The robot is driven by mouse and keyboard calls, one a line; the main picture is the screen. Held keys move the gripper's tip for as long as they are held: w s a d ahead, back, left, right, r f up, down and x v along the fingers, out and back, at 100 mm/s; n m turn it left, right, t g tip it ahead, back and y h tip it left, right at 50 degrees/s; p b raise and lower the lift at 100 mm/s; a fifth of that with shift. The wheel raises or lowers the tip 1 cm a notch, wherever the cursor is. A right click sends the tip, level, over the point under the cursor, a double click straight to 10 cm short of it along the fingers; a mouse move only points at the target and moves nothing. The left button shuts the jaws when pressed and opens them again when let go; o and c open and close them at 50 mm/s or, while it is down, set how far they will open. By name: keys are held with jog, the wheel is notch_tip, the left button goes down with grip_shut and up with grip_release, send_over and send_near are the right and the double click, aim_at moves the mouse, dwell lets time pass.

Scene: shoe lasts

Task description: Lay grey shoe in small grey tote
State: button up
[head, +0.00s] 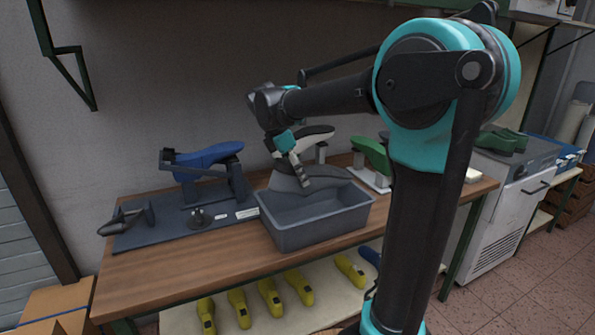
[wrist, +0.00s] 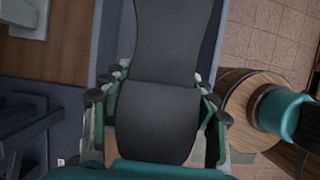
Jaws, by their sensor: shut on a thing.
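The grey shoe (head: 287,183) is held over the small grey tote (head: 312,236), low near its back rim. In the wrist view the shoe (wrist: 158,115) appears dark grey and runs lengthwise between my fingers. My gripper (head: 302,178) is shut on it, with fingers on both sides in the wrist view (wrist: 157,105). The tote stands on the wooden workbench; its walls (wrist: 104,40) show beside the shoe in the wrist view. I cannot tell whether the shoe touches the tote, and most of the tote floor is hidden.
A blue shoe last (head: 208,155) sits on a dark stand left of the tote. A black-and-white last (head: 318,134) stands behind it, and a green last (head: 371,153) to the right. Several yellow lasts (head: 270,297) lie on the lower shelf. Bare bench (head: 170,275) is at front left.

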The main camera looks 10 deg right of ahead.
jog(key=shift+f, duration=1.45)
jog(key=o, duration=1.5)
jog(key=v, duration=1.2)
